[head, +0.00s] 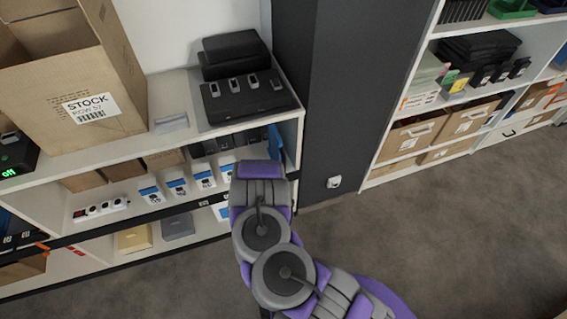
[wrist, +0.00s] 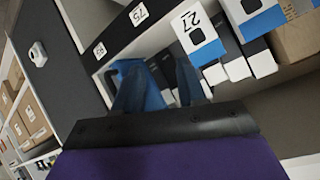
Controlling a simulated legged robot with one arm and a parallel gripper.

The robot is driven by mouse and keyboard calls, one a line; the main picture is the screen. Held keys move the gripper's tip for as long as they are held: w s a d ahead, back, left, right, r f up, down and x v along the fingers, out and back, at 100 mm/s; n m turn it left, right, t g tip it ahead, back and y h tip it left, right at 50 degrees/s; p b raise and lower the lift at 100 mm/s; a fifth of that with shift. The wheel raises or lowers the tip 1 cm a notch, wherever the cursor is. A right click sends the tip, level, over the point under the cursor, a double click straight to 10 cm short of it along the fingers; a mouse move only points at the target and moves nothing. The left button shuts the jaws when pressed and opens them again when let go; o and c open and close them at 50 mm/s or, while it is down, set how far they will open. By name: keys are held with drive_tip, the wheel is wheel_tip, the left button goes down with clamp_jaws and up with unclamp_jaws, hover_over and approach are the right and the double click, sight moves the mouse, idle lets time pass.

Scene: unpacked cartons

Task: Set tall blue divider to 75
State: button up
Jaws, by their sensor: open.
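The tall blue divider (head: 275,142) stands at the right end of the middle shelf in the head view, partly hidden behind my arm. In the wrist view a bright blue piece of it (wrist: 124,67) shows beside and behind my fingers. My gripper (wrist: 162,68) is open, its two dark blue-grey fingers pointing into the shelf near the divider. I cannot tell whether a finger touches it. On the dark shelf edge in the wrist view are a white tag reading 75 (wrist: 138,14) and a second tag (wrist: 99,50) closer to the divider, its number hard to read.
White-and-blue boxes (wrist: 198,35), one marked 27, stand along the shelf beside the gripper. A brown carton (wrist: 299,38) is farther right. A dark pillar (head: 312,100) closes the shelf's right side. A STOCK carton (head: 75,95) stands on top. Open carpet (head: 450,220) lies to the right.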

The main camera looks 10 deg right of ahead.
drive_tip(key=s+d+f+n+t+h, duration=0.1)
drive_tip(key=s+d+f+t+h, duration=0.15)
drive_tip(key=d, duration=0.65)
drive_tip(key=n+t+y+p, duration=0.1)
drive_tip(key=n+t+p, duration=0.2)
drive_tip(key=t+p, duration=0.1)
approach(284, 164)
drive_tip(key=w+b, duration=0.1)
drive_tip(key=w, duration=0.2)
drive_tip(key=w+b, duration=0.1)
drive_tip(key=w, duration=0.3)
drive_tip(key=w+b, duration=0.1)
drive_tip(key=w, duration=0.3)
drive_tip(key=shift+d, duration=0.4)
idle(0.3)
clamp_jaws()
idle(0.5)
